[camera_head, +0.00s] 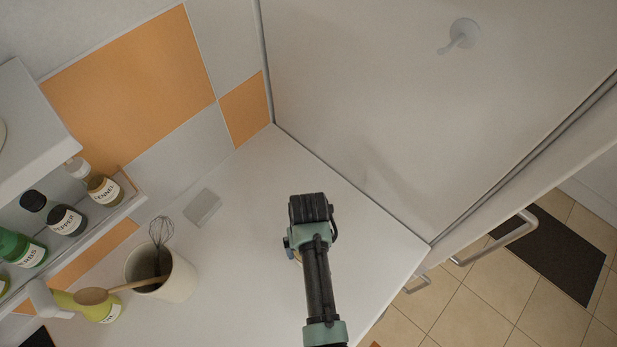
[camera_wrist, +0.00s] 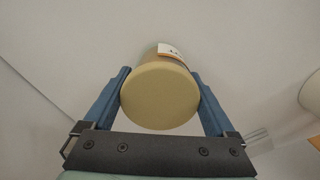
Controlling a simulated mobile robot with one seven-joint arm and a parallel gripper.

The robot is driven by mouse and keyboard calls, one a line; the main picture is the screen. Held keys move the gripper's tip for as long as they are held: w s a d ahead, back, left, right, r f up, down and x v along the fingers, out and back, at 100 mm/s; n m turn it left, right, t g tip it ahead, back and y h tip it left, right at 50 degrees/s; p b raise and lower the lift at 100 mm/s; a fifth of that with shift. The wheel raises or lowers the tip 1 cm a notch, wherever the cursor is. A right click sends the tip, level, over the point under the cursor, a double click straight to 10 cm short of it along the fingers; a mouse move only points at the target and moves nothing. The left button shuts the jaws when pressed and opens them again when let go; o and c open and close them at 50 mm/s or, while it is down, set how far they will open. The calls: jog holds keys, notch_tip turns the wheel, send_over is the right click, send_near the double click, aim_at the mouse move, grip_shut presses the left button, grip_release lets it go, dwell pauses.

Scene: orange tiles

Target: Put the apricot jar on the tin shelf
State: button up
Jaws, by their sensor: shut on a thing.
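My gripper (camera_wrist: 160,78) is shut on a jar (camera_wrist: 160,97) with a plain yellowish lid, one blue finger on each side of it. The jar's white label with an orange mark shows beyond the lid, but its words are too small to read. In the head view my gripper is over the white counter (camera_head: 245,185), mostly hidden behind my wrist, and the jar is almost wholly hidden there. A narrow wall shelf (camera_head: 108,222) at the left holds labelled jars, among them fennel (camera_head: 105,190) and pepper (camera_head: 67,221).
A cream pot (camera_head: 178,280) with a whisk and wooden spoon stands on the counter below the shelf. A green bottle (camera_head: 104,309) is beside it. A white cabinet (camera_head: 20,130) overhangs the shelf. A tall pale panel (camera_head: 370,100) bounds the counter's far side.

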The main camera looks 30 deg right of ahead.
jog(key=shift+f, duration=0.15)
jog(key=o, duration=1.5)
notch_tip(320, 180, up, 12)
jog(key=shift+r+b, duration=0.25)
jog(key=shift+b, duration=0.35)
